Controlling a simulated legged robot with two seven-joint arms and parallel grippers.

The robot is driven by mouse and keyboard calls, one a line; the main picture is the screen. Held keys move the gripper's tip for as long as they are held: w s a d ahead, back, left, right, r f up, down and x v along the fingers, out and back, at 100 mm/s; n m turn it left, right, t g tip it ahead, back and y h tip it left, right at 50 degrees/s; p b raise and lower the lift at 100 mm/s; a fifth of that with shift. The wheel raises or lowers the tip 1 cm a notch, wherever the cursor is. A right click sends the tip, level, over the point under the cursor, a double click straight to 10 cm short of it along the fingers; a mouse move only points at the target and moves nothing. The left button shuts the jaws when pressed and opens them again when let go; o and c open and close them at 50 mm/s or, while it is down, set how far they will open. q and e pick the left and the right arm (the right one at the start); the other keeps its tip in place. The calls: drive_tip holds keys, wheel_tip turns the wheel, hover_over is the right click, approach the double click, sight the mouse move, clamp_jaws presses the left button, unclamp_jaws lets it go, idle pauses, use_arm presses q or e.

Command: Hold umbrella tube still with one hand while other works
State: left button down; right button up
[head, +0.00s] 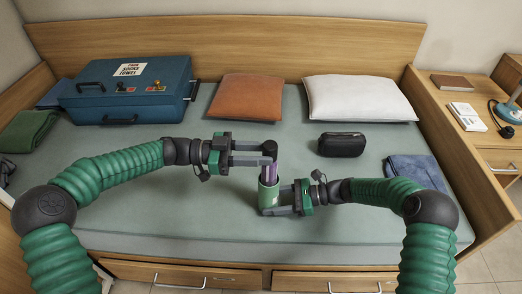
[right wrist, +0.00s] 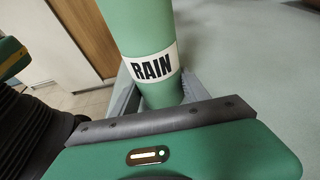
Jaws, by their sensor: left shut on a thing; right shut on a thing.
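The green umbrella tube (head: 268,194) stands upright near the front middle of the bed. In the right wrist view the tube (right wrist: 140,25) carries a white band reading RAIN. My right gripper (head: 274,199) is shut around the tube low down; its fingers (right wrist: 160,94) lie on both sides of the tube just below the band. A purple umbrella (head: 269,170) with a dark handle stands out of the tube's top, its lower part hidden inside. My left gripper (head: 270,153) is shut on the umbrella near its handle, above the tube's rim.
A blue case (head: 125,100), an orange cushion (head: 247,97) and a white pillow (head: 358,97) lie along the back of the bed. A black pouch (head: 341,144) is right of the tube, and a folded blue cloth (head: 416,170) further right. The mattress (head: 180,205) is clear around the tube.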

use_arm(q)
drive_tip(key=shift+f, duration=0.25)
drive_tip(key=c, duration=0.9)
unclamp_jaws()
drive_tip(key=a, duration=1.2)
drive_tip(key=shift+f, duration=0.1)
use_arm(e)
drive_tip(key=o, duration=1.3)
